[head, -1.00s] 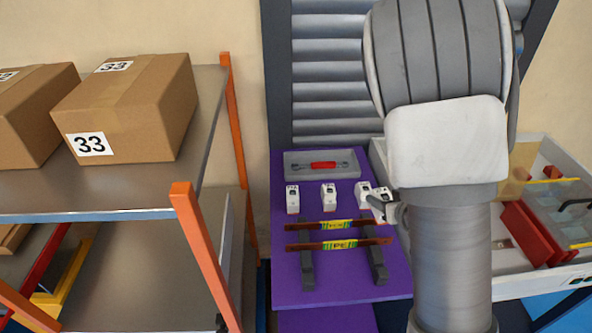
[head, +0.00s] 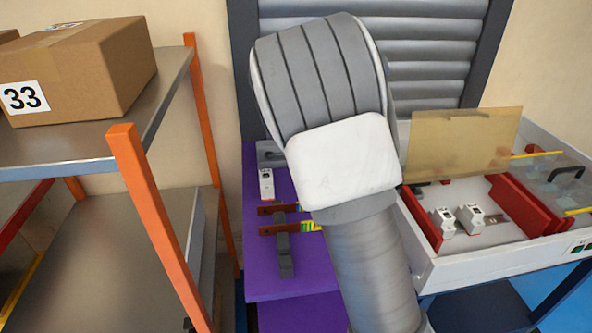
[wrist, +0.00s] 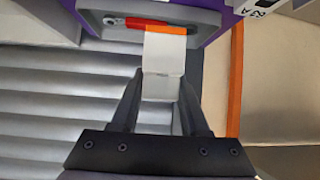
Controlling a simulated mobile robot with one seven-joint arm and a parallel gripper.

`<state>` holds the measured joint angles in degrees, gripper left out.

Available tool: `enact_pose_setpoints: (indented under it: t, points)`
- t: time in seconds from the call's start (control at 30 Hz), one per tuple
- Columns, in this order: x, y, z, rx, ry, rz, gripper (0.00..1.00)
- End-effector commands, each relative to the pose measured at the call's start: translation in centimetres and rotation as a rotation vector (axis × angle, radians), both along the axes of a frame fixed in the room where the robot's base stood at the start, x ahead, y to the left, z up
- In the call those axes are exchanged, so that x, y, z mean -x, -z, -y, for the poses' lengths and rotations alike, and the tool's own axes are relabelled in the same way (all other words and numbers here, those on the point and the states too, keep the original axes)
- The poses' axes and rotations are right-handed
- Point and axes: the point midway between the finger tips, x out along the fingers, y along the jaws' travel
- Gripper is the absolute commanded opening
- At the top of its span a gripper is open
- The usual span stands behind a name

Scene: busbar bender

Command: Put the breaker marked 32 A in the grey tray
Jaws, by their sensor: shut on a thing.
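In the wrist view my gripper (wrist: 160,88) is shut on a white breaker (wrist: 163,58). The marking on the held breaker cannot be read. Beyond it is the grey tray (wrist: 205,18), with a red and orange handle (wrist: 155,26) lying in it; the held breaker overlaps the handle in the picture. Another white breaker (wrist: 262,5) at the top right edge has a partly cut-off mark ending in A. In the head view my arm hides the gripper and most of the grey tray (head: 268,147). One white breaker (head: 266,186) stands on the purple table.
The purple table (head: 262,225) holds striped bars (head: 278,229) on dark supports. At the right, a white-walled bench (head: 440,270) holds two white breakers (head: 443,222) and red blocks (head: 535,205). An orange-posted shelf (head: 150,200) with a box (head: 90,70) stands at the left.

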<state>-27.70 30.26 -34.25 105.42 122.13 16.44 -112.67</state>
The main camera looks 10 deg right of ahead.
Motion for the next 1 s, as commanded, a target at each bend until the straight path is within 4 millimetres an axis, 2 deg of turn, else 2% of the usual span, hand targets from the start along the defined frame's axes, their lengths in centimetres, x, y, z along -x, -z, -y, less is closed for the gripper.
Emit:
enact_pose_setpoints:
  t: [0.1,0.4,0.57,1.0]
  points:
    - [-1.3,-0.8,0.2,0.0,0.034,0.004,0.0]
    - [-2.3,-1.3,0.1,0.0,0.056,-0.001,0.0]
    - [-4.2,0.0,-0.8,0.0,0.056,-0.004,0.0]
    - [-10.8,4.1,-3.4,-0.004,0.057,-0.003,0.0]
